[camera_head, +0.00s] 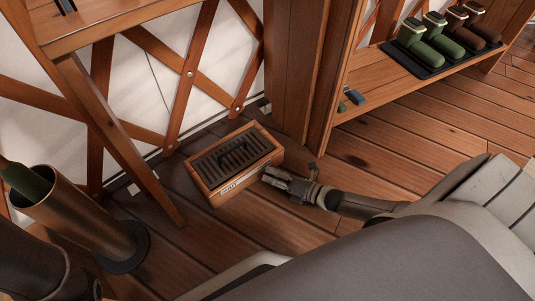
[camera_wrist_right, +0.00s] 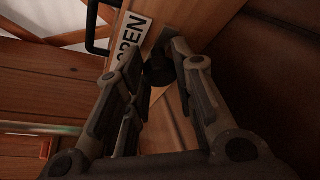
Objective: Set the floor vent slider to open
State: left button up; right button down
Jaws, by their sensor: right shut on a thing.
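The floor vent is a wooden box (camera_head: 213,182) with a dark slatted grille on top, standing on the plank floor by the lattice wall. A white label (camera_head: 240,186) is on its front face; in the right wrist view the label (camera_wrist_right: 131,42) reads "OPEN". A dark round knob (camera_wrist_right: 158,71) beside the label is between the fingers of my right gripper (camera_wrist_right: 160,58). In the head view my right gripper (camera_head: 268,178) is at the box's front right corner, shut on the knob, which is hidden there. My left gripper is not in view.
A bronze cylinder (camera_head: 82,222) on a dark round base stands at the left, with a green thing in it. A slanted wooden leg (camera_head: 120,140) is left of the vent. A wooden shelf (camera_head: 400,88) with green and brown items is at right. Floor (camera_head: 400,150) below it is clear.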

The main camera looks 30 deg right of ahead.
jog(key=shift+d, duration=0.3)
jog(key=c, duration=1.5)
grip_release()
jog(key=shift+s, duration=0.1)
jog(key=v, duration=1.1)
jog(key=shift+s+d+r, duration=0.15)
jog(key=shift+s, duration=0.2)
